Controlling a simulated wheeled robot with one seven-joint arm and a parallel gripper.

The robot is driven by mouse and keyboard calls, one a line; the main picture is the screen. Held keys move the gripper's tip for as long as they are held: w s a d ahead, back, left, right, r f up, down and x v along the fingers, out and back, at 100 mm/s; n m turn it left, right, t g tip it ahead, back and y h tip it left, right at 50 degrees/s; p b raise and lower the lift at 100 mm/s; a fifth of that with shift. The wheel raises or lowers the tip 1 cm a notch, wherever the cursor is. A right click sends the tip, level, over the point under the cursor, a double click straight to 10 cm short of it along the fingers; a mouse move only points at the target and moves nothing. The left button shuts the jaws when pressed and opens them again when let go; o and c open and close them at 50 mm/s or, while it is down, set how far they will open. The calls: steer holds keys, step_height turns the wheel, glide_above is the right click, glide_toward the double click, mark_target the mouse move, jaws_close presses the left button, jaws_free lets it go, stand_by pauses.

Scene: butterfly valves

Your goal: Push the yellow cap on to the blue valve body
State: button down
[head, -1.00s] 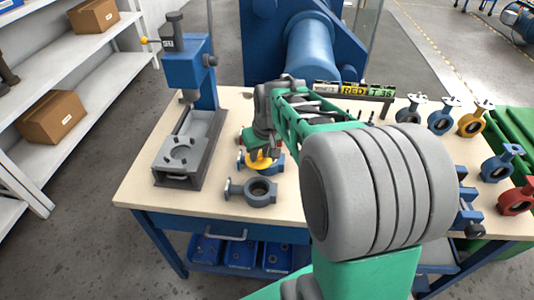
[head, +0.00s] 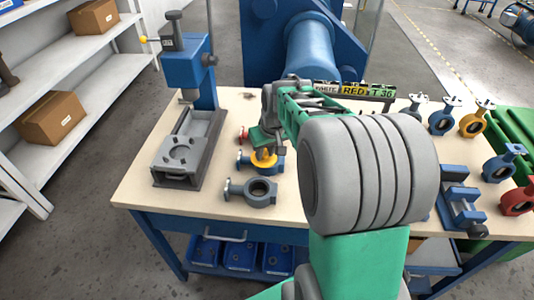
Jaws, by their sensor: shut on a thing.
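The yellow cap (head: 264,158) is at the end of my arm, on the left part of the workbench. My gripper (head: 264,150) points down and is shut on the cap; its fingers are small and partly hidden by my arm. The blue valve body (head: 277,167) lies on the bench directly under the cap, with its stem toward the left. The cap looks about level and over the valve's ring. I cannot tell whether it is seated or a little above.
A grey valve (head: 260,191) lies just in front, and part of a red valve (head: 243,134) shows behind. A blue press (head: 188,75) with a grey base stands to the left. A blue vise (head: 461,205) and several valves are at the right. The bench's front left is clear.

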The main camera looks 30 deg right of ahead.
steer(key=shift+w+d+f+b, duration=0.2)
steer(key=shift+w+d+f, duration=0.15)
steer(key=shift+d, duration=0.2)
steer(key=shift+w+d+f+b, duration=0.2)
steer(key=shift+w+d+f, duration=0.05)
steer(key=shift+d+f, duration=0.25)
steer(key=shift+f, duration=0.15)
stand_by(0.3)
steer(key=c, duration=1.1)
jaws_free()
steer(key=shift+r+p, duration=2.4)
steer(key=shift+r, duration=1.25)
